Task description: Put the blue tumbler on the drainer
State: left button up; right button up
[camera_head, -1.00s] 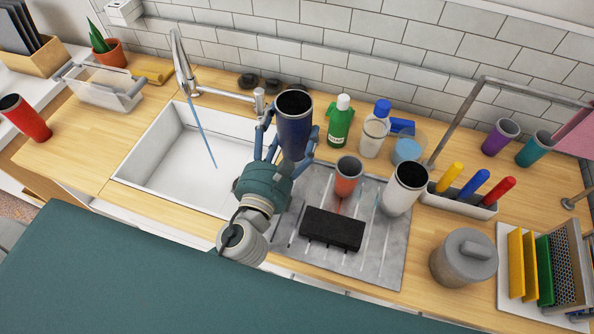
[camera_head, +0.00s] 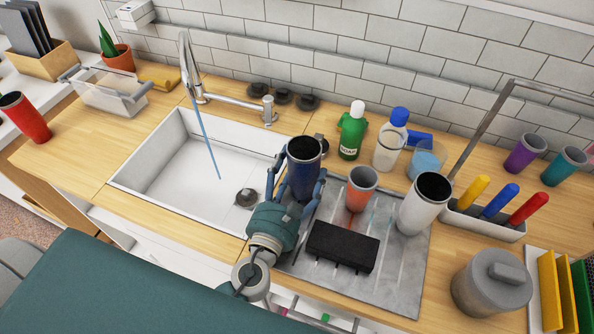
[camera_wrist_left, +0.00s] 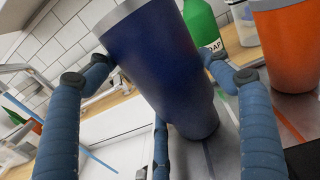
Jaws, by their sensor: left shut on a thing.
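The blue tumbler (camera_head: 304,168) is dark blue with a silver rim and stands nearly upright in my left gripper (camera_head: 296,188). In the left wrist view the tumbler (camera_wrist_left: 165,65) is between the blue fingers of my left gripper (camera_wrist_left: 165,85), which are shut on it. The drainer (camera_head: 398,270) is the grey grooved metal board right of the sink. The tumbler is at the drainer's left edge, beside the sink; I cannot tell whether its base touches the metal. My right gripper is not in view.
On the drainer are an orange tumbler (camera_head: 361,188), a white tumbler (camera_head: 425,203) and a black block (camera_head: 342,246). The sink (camera_head: 160,165) with running tap lies left. A green soap bottle (camera_head: 352,132) stands behind. The drainer's front right is bare.

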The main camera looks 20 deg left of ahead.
pick_arm(q)
jog(key=shift+f, duration=0.15)
jog(key=o, duration=1.4)
jog(key=shift+r, duration=0.3)
jog(key=s+b, duration=0.1)
jog(key=s, duration=0.2)
jog(key=s+b, duration=0.2)
jog(key=s, duration=0.2)
jog(key=s+b, duration=0.2)
jog(key=s, duration=0.2)
jog(key=shift+d+f, duration=0.15)
jog(key=shift+f, duration=0.2)
jog(key=shift+s+r, duration=0.25)
jog(key=shift+s, duration=0.3)
